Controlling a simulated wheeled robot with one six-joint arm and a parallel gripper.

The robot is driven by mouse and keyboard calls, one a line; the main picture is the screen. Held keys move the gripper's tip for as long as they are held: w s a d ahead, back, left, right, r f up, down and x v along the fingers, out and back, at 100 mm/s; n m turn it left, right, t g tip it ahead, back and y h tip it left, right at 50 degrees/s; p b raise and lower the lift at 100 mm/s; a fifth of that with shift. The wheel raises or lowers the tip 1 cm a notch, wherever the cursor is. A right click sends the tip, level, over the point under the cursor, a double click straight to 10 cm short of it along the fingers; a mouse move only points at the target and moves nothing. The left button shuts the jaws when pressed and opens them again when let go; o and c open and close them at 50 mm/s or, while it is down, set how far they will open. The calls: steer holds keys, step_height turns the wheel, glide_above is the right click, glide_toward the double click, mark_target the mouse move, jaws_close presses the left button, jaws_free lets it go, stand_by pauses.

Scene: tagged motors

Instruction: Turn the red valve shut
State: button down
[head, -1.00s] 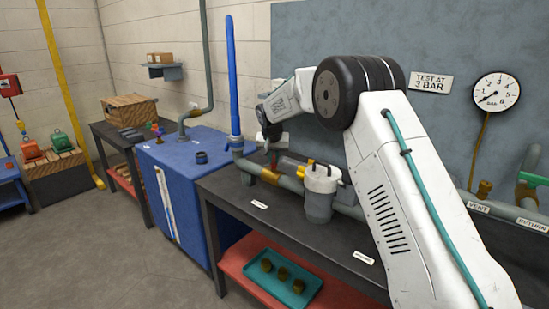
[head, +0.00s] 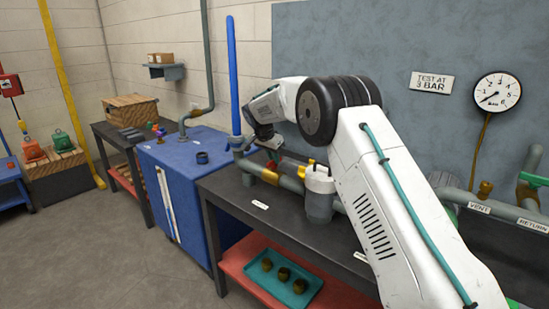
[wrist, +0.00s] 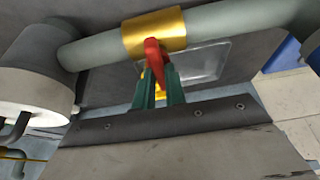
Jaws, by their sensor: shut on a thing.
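The red valve handle (wrist: 153,54) stands out from a brass valve body (wrist: 150,33) on a grey pipe (wrist: 215,22) in the wrist view. My gripper (wrist: 161,82) has its green fingers closed on the handle's near end. The fingers hide part of the handle. In the head view my gripper (head: 271,150) is low over the pipework on the dark bench, partly hidden by my wrist. A brass fitting (head: 270,176) shows on the pipe just below it. The handle's angle is hard to read there.
A grey-white canister (head: 319,194) stands on the pipe right of my gripper. A blue upright pipe (head: 233,75) rises close on the left. A pressure gauge (head: 497,92) hangs on the back panel. A teal tray (head: 287,284) sits on the lower shelf.

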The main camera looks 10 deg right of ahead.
steer(key=shift+a, duration=0.15)
steer(key=c, duration=1.5)
jaws_free()
steer(key=shift+a, duration=0.15)
steer(key=shift+o, duration=0.2)
steer(key=shift+d, duration=0.2)
steer(key=shift+r, duration=0.1)
steer(key=v, duration=0.7)
steer(key=shift+a+r, duration=0.1)
steer(key=shift+r, duration=0.25)
